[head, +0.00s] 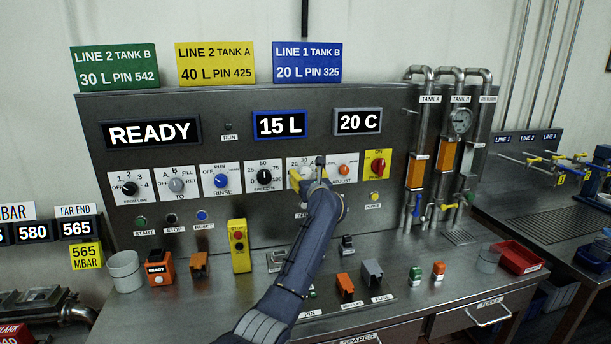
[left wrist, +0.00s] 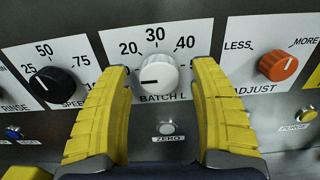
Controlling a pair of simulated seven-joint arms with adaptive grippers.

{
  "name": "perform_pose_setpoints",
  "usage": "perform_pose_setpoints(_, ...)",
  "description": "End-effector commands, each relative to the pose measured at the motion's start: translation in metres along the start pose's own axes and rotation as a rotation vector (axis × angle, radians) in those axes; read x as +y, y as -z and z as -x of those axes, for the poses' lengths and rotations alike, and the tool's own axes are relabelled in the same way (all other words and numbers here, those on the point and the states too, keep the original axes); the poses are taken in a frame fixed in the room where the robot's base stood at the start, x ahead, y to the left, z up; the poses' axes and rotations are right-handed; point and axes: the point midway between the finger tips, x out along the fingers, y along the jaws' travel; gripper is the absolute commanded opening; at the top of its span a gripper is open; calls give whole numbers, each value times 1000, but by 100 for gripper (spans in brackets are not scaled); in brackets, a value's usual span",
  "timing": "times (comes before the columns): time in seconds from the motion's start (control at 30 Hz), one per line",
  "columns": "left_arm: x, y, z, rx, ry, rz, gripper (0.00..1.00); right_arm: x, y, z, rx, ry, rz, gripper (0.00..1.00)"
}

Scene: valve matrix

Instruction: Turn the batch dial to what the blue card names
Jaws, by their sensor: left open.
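The batch dial (left wrist: 157,72) is a white round knob on a plate marked 20, 30, 40 and BATCH L. Its dark pointer line points left, below the 20 mark. My left gripper (left wrist: 162,78) is open, its yellow fingers on either side of the knob with gaps visible. In the head view my left gripper (head: 309,176) covers most of the dial. The blue card (head: 307,62) reads LINE 1 TANK B, 20 L, PIN 325. The blue-framed display (head: 280,124) reads 15 L. My right gripper is not in view.
A black speed knob (left wrist: 51,84) is left of the dial and an orange adjust knob (left wrist: 278,65) is right. A zero button (left wrist: 166,128) sits just below the dial. Green (head: 115,66) and yellow (head: 216,63) cards stand beside the blue one. Several small items stand on the bench below.

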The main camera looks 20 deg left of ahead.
Motion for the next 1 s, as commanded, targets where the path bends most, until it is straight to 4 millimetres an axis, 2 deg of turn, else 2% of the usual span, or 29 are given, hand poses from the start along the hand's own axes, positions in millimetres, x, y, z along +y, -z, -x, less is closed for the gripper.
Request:
perform_pose_setpoints(0.2, 0, 0, -11, 0, 0, -1, 62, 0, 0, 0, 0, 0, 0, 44)
perform_pose_setpoints(0.63, 0, 0, -14, 0, 0, -1, 63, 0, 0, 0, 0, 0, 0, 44)
perform_pose_setpoints(1.0, 0, 0, -14, 0, 0, -1, 20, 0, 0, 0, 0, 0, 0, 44)
